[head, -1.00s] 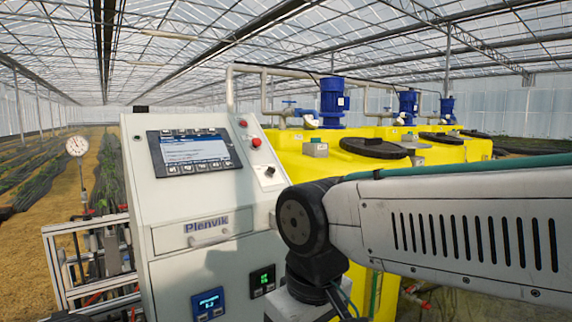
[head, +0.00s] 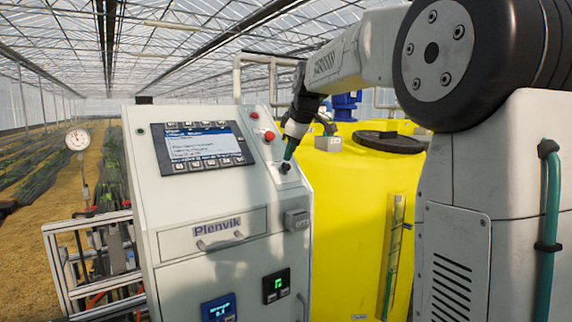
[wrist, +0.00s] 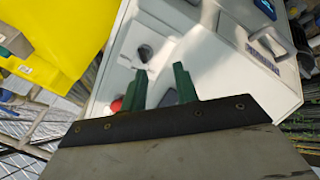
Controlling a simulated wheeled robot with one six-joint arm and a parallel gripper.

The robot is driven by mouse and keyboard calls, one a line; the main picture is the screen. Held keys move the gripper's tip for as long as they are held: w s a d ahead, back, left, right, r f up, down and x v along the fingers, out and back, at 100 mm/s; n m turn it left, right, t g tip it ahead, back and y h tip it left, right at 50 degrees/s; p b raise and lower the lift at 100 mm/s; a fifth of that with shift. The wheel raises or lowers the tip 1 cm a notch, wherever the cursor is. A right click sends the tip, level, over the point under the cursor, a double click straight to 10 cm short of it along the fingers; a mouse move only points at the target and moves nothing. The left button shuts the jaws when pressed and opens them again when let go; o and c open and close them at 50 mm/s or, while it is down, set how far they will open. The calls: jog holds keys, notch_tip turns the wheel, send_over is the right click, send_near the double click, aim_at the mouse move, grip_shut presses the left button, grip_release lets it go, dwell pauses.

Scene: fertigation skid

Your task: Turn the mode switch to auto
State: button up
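The mode switch appears to be the small black knob (head: 284,168) at the right edge of the white cabinet's sloped panel. It also shows in the wrist view (wrist: 145,52). Its markings and pointing direction are too small to read. My gripper (head: 290,152) is just above and behind the knob, tilted down towards the panel. In the wrist view my gripper (wrist: 160,70) has two green fingers standing apart with nothing between them. The knob lies beyond the fingertips, closer to the left one. I cannot tell whether a finger touches it.
The white Plenvik cabinet (head: 180,222) has a screen (head: 203,147) left of the knob. A red button (head: 269,136) sits up the panel from the knob, close to my gripper. A yellow tank (head: 345,210) stands close on the right.

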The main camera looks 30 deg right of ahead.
aim_at(287, 164)
jog(key=shift+n, duration=0.3)
jog(key=w+d+f, duration=0.1)
jog(key=w+f, duration=0.1)
jog(key=w+d+f, duration=0.1)
jog(key=w, duration=0.1)
jog(key=w+d+f, duration=0.1)
jog(key=w+f, duration=0.1)
jog(key=shift+w+f, duration=0.25)
jog(key=shift+f, duration=0.1)
grip_shut()
